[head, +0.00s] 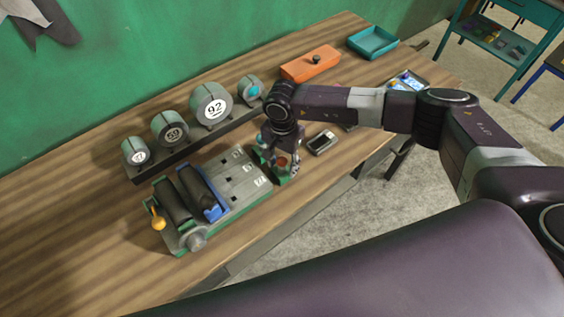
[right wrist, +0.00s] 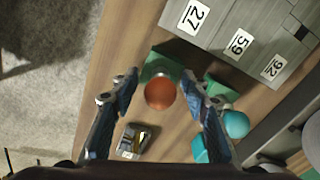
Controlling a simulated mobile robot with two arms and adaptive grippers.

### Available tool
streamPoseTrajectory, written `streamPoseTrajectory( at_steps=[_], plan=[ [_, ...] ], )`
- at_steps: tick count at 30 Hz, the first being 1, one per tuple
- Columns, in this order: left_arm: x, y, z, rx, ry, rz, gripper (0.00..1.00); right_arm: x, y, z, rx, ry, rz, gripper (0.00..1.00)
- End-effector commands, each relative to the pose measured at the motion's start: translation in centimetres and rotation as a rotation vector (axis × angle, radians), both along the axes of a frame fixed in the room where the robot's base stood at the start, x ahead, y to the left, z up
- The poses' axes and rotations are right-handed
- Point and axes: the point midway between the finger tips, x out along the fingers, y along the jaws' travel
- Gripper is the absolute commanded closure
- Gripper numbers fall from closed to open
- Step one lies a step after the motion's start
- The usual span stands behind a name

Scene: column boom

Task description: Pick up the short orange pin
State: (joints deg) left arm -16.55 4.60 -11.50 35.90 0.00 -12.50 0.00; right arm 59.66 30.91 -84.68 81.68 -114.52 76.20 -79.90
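The short orange pin shows in the right wrist view as a round orange knob (right wrist: 160,95), seen from above, over a green base. In the head view a bit of the orange pin (head: 281,161) shows among the fingers. My right gripper (right wrist: 159,78) is open, with one finger on each side of the orange knob and a gap on both sides. In the head view the right gripper (head: 282,166) points down beside the right end of the grey numbered block (head: 236,170). The pin's lower part is hidden. My left gripper is not in view.
A teal ball-topped piece (right wrist: 236,124) stands close to the right finger. A small boxy device (head: 321,142) lies to the gripper's right. Round numbered weights (head: 211,104) line a rack behind. An orange box (head: 310,63) and teal tray (head: 372,42) stand farther back.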

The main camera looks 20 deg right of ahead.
Motion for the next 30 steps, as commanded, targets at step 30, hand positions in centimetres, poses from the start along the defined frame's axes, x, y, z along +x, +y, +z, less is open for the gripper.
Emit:
streamPoseTrajectory(
  at_steps=[30],
  plan=[
    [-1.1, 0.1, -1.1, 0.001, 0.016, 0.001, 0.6, 0.2, 0.0, 2.2, 0.002, -0.005, -0.001, 1.0]
  ],
)
